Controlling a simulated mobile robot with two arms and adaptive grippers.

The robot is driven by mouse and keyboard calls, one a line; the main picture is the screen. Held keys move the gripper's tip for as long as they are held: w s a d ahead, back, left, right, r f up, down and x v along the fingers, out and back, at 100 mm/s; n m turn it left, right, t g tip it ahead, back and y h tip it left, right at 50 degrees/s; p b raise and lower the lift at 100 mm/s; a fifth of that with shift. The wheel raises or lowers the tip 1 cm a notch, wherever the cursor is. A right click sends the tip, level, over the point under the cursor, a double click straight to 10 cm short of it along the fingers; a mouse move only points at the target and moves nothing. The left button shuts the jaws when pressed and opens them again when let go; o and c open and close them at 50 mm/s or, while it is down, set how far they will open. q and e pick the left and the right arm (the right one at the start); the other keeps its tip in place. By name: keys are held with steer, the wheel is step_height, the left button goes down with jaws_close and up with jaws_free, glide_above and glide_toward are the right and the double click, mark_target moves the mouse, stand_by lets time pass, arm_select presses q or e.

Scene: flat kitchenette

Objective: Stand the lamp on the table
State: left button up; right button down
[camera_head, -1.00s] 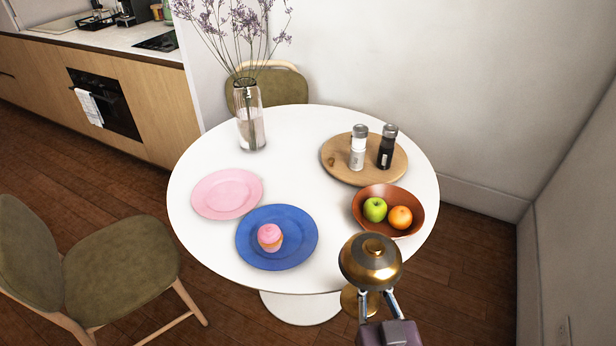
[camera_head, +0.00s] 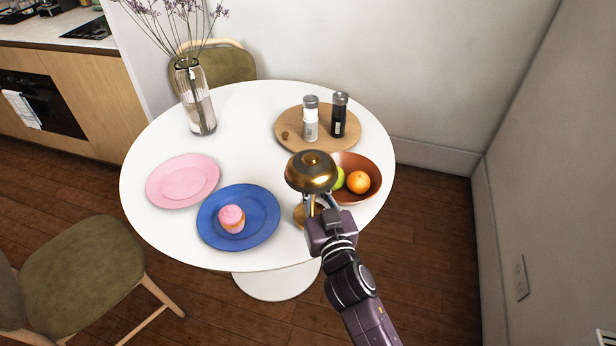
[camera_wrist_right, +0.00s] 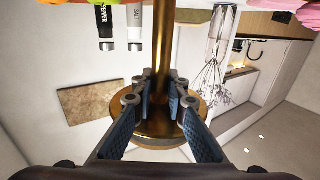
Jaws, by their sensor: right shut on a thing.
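The lamp has a brass dome shade (camera_head: 311,172), a thin stem and a round brass base. My right gripper (camera_head: 320,205) is shut on its stem and holds it upright. In the head view the lamp appears over the front right part of the white table (camera_head: 255,120), between the blue plate and the bowl. I cannot tell whether its base touches the tabletop. In the upside-down wrist view, the brass stem (camera_wrist_right: 163,45) stands between my right gripper's fingers (camera_wrist_right: 163,98). My left gripper is out of view.
A chair (camera_head: 85,262) stands at left. The table's centre is clear.

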steer(key=w, duration=0.1)
steer(key=w+b, duration=0.1)
steer(key=f+b, duration=0.1)
steer(key=shift+w+a, duration=0.4)
steer(key=shift+f, duration=0.1)
steer(key=shift+f, duration=0.15)
steer(key=c, duration=1.9)
jaws_free()
steer(key=shift+f, duration=0.1)
